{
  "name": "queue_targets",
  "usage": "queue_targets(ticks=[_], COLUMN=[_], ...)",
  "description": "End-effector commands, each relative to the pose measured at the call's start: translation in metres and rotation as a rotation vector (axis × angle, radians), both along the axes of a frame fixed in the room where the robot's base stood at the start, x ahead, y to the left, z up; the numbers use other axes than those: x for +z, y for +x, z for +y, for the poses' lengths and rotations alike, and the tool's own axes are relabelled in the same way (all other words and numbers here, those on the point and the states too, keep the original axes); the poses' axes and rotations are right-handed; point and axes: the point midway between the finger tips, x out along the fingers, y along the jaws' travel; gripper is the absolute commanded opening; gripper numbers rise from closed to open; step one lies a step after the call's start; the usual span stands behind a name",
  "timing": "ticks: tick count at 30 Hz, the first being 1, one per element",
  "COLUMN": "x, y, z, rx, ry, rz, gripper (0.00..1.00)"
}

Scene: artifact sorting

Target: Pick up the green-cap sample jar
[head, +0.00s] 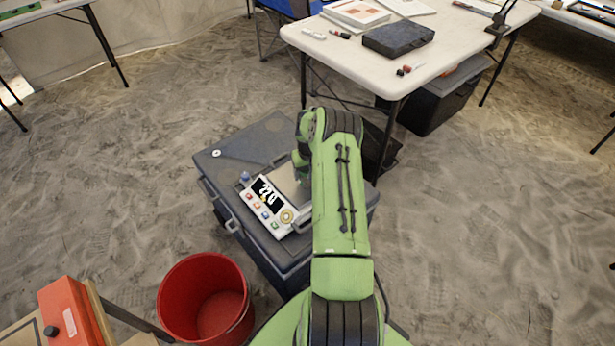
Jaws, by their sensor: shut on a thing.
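My gripper (301,176) is down over the grey case (242,139), at the right edge of a pale tray-like panel on its lid. My own green arm hides most of it. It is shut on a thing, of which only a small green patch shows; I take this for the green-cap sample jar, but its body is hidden. A small jar with a blue cap (245,177) stands apart on the lid, to the left of my gripper.
A white device with a dark screen and coloured buttons (276,221) lies on the case lid. A red bucket (176,293) stands at the front left. A white table (300,35) with a dark box (398,38) stands behind. Sandy floor is clear at right.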

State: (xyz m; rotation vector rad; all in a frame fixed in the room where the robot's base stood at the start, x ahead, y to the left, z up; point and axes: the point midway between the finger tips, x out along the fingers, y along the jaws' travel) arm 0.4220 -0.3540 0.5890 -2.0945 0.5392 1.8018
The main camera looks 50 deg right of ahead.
Motion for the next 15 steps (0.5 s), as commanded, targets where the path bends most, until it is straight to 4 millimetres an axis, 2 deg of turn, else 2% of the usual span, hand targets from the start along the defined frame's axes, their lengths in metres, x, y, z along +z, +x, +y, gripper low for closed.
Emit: queue_targets(ticks=[1,4,10,13,15], x=[0.000,0.000,0.005,0.024,0.043], y=[0.000,0.000,0.000,0.001,0.001], z=[0.000,0.000,0.000,-0.001,-0.001], rx=[0.000,0.000,0.000,0.000,0.001], ry=[0.000,0.000,-0.001,-0.004,-0.004], rz=[0.000,-0.001,0.000,-0.003,-0.002], gripper=[0.41,0.27,0.27,0.27,0.27])
